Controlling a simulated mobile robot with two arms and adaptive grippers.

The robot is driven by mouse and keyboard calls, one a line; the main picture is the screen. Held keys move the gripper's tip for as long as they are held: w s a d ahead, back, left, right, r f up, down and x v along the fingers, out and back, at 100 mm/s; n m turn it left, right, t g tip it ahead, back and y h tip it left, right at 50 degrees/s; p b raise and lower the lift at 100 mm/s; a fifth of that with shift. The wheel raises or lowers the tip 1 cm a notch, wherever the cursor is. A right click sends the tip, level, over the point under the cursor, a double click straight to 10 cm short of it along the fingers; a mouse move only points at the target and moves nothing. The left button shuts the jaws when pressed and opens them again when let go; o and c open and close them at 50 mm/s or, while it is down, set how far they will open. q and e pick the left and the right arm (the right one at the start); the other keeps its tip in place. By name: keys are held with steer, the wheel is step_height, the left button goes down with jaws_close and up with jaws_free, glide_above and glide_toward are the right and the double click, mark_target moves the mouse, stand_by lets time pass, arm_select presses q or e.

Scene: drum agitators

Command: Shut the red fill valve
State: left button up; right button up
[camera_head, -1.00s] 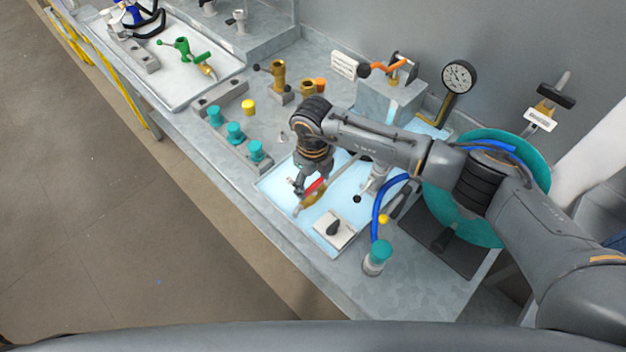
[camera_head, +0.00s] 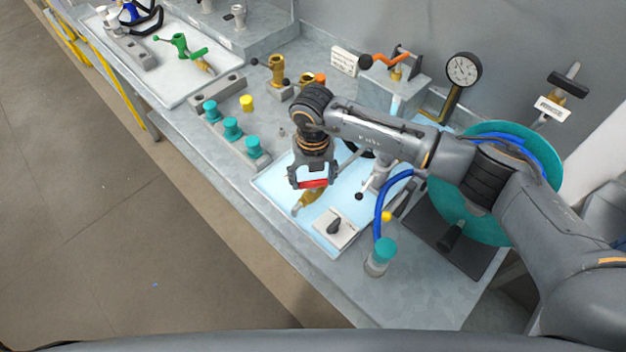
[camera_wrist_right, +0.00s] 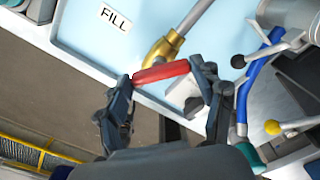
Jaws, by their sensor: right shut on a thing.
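The fill valve has a red lever handle (camera_head: 314,183) on a brass body (camera_head: 308,201), over the light-blue tray. In the right wrist view the red handle (camera_wrist_right: 162,72) lies between my two fingertips, one at each end. It sits at an angle to the grey pipe (camera_wrist_right: 196,17) behind the brass body (camera_wrist_right: 163,48). A "FILL" label (camera_wrist_right: 114,18) lies on the tray nearby. My right gripper (camera_head: 313,181) is shut on the red handle, seen from above in the head view. My left gripper is not in view.
A white plate with a black knob (camera_head: 335,228) is close to the valve. A blue hose (camera_head: 380,207) rises from a teal-capped fitting (camera_head: 383,252). Teal knobs (camera_head: 232,129) line a grey bar to the left. A teal wheel (camera_head: 480,200) stands behind my right arm.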

mark_target(313, 181)
steer(key=m+b, duration=0.2)
steer(key=m, duration=0.3)
steer(key=shift+f+m, duration=0.15)
steer(key=shift+m, duration=0.15)
steer(key=m+b, duration=0.1)
steer(key=m, duration=0.3)
steer(key=shift+m+b, duration=0.35)
steer(key=shift+m, duration=0.35)
steer(key=o, duration=1.2)
steer(key=shift+c, duration=0.2)
step_height(313, 181, up, 12)
